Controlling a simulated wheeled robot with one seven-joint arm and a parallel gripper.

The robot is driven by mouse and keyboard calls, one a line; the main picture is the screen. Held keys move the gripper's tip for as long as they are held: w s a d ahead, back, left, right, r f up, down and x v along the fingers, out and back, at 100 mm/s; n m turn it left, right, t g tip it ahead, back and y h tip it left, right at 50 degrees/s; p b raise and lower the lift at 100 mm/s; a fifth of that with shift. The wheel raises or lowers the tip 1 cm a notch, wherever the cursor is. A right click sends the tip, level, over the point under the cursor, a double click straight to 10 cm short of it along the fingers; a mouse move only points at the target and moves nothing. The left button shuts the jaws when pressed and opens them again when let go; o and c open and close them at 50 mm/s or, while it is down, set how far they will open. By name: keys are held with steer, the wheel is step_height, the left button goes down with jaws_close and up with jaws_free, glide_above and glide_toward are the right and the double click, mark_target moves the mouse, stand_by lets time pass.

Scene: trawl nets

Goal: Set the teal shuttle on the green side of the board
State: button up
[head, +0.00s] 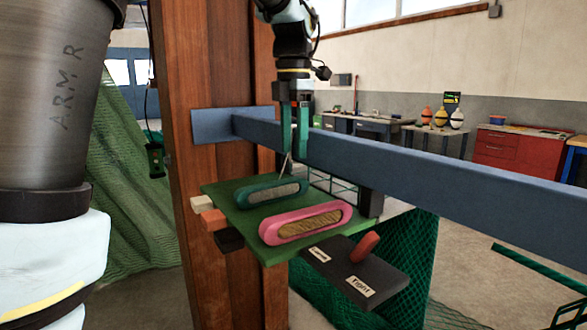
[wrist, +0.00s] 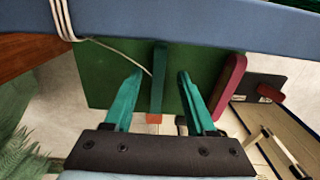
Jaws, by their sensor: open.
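The teal shuttle (head: 272,192), wound with pale twine, lies on the back part of the green board (head: 222,192). A thin line runs up from it towards the rail. My gripper (head: 293,152) is open, pointing down, with its teal fingertips above the shuttle and apparently clear of it. In the wrist view, the teal shuttle (wrist: 159,78) shows edge-on between the two open fingers (wrist: 160,74), over the green board (wrist: 106,80). A pink shuttle (head: 305,222) with tan twine lies on the board's front part. It is right of the fingers in the wrist view (wrist: 228,86).
A blue rail (head: 430,180) runs just behind the board, close to my gripper. A wooden post (head: 190,120) stands at left. White, orange and black blocks (head: 213,220) stick out at the board's left edge. A dark panel (head: 345,278) with labels and a red lever (head: 364,246) adjoins the front right.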

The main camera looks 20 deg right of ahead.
steer(key=shift+r, duration=2.05)
steer(key=shift+a, duration=0.1)
